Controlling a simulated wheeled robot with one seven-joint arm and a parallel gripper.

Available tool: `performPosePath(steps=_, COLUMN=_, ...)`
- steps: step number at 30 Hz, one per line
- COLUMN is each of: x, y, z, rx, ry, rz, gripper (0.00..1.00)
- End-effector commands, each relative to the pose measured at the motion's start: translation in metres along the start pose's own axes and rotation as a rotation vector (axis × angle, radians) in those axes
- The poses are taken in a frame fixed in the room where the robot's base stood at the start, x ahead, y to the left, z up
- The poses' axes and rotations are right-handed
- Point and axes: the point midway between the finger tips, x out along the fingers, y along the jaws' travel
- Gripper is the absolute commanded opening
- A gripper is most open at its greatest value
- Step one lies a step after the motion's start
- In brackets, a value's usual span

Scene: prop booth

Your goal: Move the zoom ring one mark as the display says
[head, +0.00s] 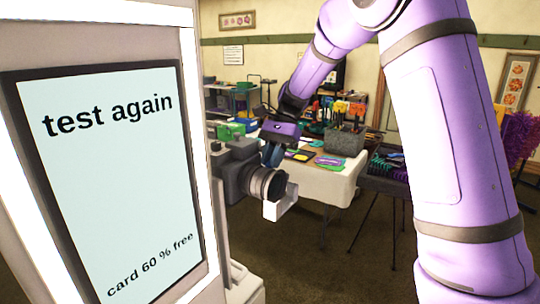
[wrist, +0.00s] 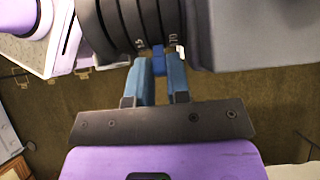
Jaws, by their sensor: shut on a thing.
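The display (head: 108,170) at the left of the head view reads "test again", with "card 60 % free" below. A grey camera (head: 232,170) stands right of it, its black lens (head: 265,184) pointing right. In the wrist view the dark zoom ring (wrist: 118,25) carries the marks 35 and 70, and a blue tab (wrist: 158,58) sticks out between them. A small white mark (wrist: 180,51) is near the 70. My gripper (wrist: 160,72) has its blue fingers on both sides of the tab, shut on it. In the head view my gripper (head: 272,155) is beside the lens.
A white plate-like part (head: 281,205) is under the lens front. A cloth-covered table (head: 325,184) with a grey box (head: 344,141) and coloured items stands behind. A dark tray on legs (head: 386,184) is right of it. Brown floor is open below.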

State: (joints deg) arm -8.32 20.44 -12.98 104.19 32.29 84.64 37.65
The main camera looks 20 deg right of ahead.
Motion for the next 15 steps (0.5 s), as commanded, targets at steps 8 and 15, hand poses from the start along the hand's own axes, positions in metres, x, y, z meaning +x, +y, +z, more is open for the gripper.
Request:
performPosePath(steps=8, x=0.004, y=0.0001, z=-0.0081, rx=-0.001, ry=-0.115, rz=0.0, gripper=0.0)
performPosePath(steps=15, x=0.004, y=-0.0001, z=-0.0078, rx=-0.002, ry=-0.116, rz=0.0, gripper=0.0)
